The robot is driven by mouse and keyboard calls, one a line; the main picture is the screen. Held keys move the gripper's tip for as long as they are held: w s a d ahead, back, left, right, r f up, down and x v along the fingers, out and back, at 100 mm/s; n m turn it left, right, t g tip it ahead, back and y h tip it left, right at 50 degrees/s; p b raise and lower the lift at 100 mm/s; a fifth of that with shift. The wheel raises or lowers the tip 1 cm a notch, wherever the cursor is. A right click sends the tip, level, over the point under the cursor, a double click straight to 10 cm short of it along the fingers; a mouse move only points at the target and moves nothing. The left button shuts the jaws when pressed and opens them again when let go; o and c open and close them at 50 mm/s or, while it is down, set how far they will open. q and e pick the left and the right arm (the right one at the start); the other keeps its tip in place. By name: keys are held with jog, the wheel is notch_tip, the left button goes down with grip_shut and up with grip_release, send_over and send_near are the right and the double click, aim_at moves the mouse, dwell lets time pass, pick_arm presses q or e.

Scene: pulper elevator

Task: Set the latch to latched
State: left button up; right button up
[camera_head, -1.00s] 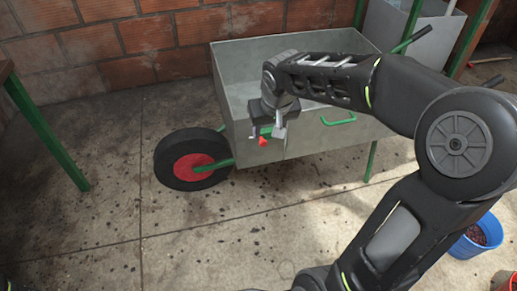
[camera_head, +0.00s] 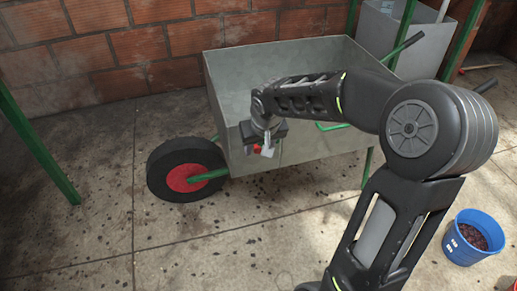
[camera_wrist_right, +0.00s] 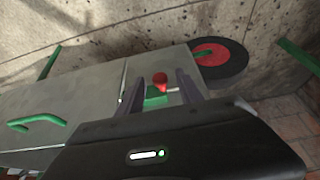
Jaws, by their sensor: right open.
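The latch has a red knob (camera_wrist_right: 160,79) and a green base (camera_wrist_right: 155,98), on the side panel of a grey metal cart (camera_wrist_right: 65,90). In the wrist view the knob stands between the two spread fingers of my right gripper (camera_wrist_right: 160,84). In the head view a bit of the red knob (camera_head: 257,149) shows beside the right gripper (camera_head: 262,150), at the cart's front panel (camera_head: 310,150). Whether a finger touches the knob I cannot tell. The gripper hides much of the latch in the head view. My left gripper is not in view.
The cart has a black wheel with a red hub (camera_head: 185,170) and a green handle (camera_head: 332,126), partly behind my forearm. A blue bucket (camera_head: 462,245) stands on the floor at the right. A brick wall (camera_head: 150,40) is behind. The floor at front left is clear.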

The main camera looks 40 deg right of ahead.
jog(key=shift+c, duration=0.5)
grip_shut()
dwell(0.9)
